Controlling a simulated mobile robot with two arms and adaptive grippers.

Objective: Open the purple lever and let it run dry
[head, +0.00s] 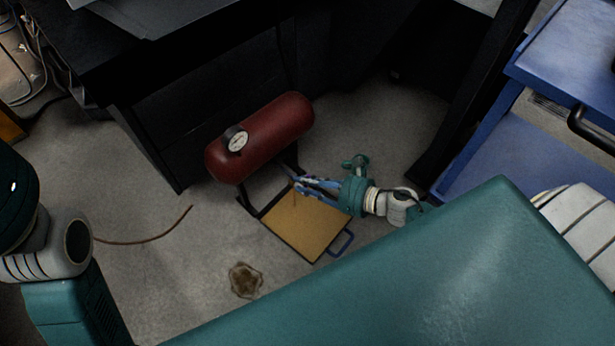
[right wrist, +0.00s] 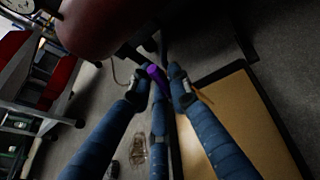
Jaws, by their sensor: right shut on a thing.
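A dark red tank (head: 262,137) with a round dial gauge (head: 238,142) stands on dark legs on the floor. The purple lever (right wrist: 153,71) shows under the tank in the right wrist view, between my fingertips. My right gripper (head: 294,181) reaches in from the right below the tank; its blue fingers (right wrist: 158,82) are shut on the lever. A shallow tray (head: 305,228) with a tan inside and a blue handle lies below the tank and gripper. A thin brownish line (right wrist: 204,97) shows over the tray; I cannot tell whether it is liquid. My left gripper is out of view.
A thin brown hose or cable (head: 150,239) lies to the left. A black cabinet (head: 215,100) stands behind the tank. A blue cart (head: 560,80) stands at the right.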

